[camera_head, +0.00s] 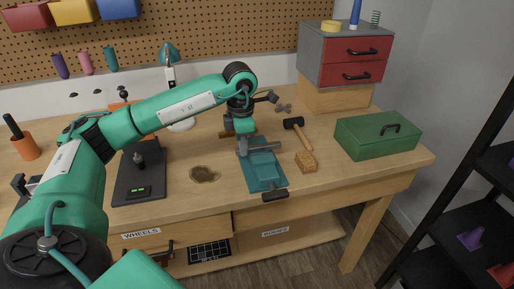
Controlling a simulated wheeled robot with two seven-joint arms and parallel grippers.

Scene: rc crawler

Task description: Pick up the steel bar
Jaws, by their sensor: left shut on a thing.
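My left arm reaches in from the left across the bench, and my left gripper (240,130) points down at the back of a teal vise (264,172). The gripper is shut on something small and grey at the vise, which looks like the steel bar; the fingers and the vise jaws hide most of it. I cannot tell whether the bar is clear of the jaws. My right gripper is not in view.
A hammer (297,133) and a brown block (306,162) lie right of the vise, with a green toolbox (378,134) beyond. A black stand (140,178) is to the left.

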